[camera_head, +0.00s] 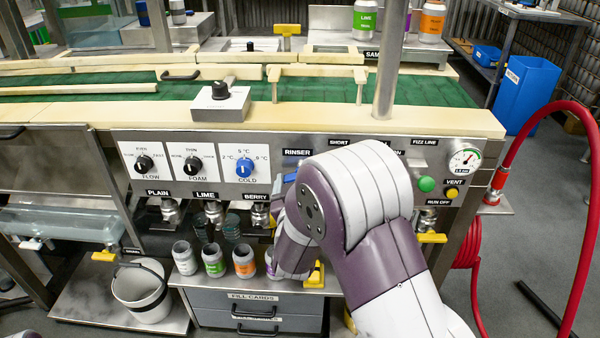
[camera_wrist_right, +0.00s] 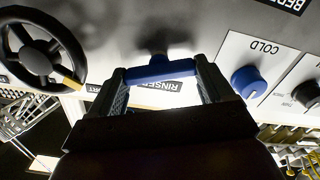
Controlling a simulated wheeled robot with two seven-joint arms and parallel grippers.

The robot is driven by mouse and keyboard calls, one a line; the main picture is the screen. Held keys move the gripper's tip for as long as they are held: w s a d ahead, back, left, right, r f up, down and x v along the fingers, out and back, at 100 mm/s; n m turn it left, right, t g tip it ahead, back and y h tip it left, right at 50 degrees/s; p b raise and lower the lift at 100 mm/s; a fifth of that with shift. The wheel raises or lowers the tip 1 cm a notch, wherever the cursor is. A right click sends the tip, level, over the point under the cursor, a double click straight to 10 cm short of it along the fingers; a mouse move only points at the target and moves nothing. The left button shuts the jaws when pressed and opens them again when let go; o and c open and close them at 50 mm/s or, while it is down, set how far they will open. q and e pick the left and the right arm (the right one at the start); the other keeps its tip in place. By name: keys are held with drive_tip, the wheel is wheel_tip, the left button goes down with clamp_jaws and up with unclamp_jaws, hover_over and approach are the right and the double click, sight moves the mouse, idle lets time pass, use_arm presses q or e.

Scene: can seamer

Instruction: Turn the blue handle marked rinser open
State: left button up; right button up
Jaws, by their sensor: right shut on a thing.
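The blue handle (camera_wrist_right: 160,71) lies as a bar between the fingertips of my right gripper (camera_wrist_right: 158,80) in the wrist view. The gripper is shut on it, one finger at each end. The handle is on a dark stem coming from the panel. The RINSER label (camera_wrist_right: 158,87) shows upside down just behind it. In the head view the label (camera_head: 297,153) sits above a small visible piece of the handle (camera_head: 290,178). My right arm hides most of that area. My left gripper is not in view.
A blue COLD knob (camera_head: 244,168) is left of the handle. A black handwheel (camera_wrist_right: 43,55) shows in the wrist view. Several open cans (camera_head: 214,260) stand below the taps. A green button (camera_head: 426,184) and a red hose (camera_head: 590,190) are to the right.

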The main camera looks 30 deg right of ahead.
drive_tip(key=shift+n+p, duration=1.3)
drive_tip(key=shift+n, duration=0.9)
drive_tip(key=shift+f, duration=0.1)
drive_tip(key=o, duration=0.9)
drive_tip(key=shift+o, duration=0.2)
drive_tip(key=p+v, duration=0.1)
drive_tip(key=v, duration=1.1)
drive_tip(key=shift+s, duration=0.35)
